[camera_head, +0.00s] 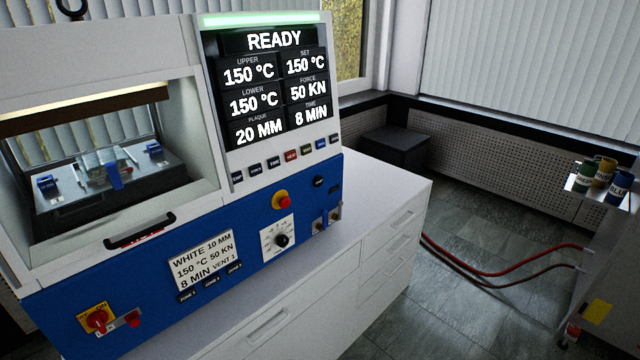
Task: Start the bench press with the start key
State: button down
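The bench press (60,280) is a white and blue machine on a white cabinet at the left. Its lit display (274,42) reads READY, upper, lower and set 150 °C, force 50 KN, plaque 20 MM and time 8 MIN. A row of small keys runs below the display, including a red key (291,156) and a green key (306,150). Their lettering is too small to read surely, so I cannot tell which is the start key. A green light bar (255,19) glows on top. My gripper is not in view.
A card (203,260) on the blue front reads WHITE 10 MM, 150 °C, 50 KN, 8 MIN, VENT 1. A red mushroom button (284,202) and a dial (281,240) sit nearby. A black handle (140,232) crosses below the chamber. Hoses (490,273) cross the floor at right.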

aim_at(319, 180)
jog(key=i+u, duration=0.15)
jog(key=u, duration=0.55)
jog(key=i+l+u, duration=0.3)
jog(key=l, duration=0.4)
jog(key=i+l+u, duration=0.35)
jog(key=l, duration=0.4)
jog(key=i+l, duration=0.65)
jog(key=l, duration=0.25)
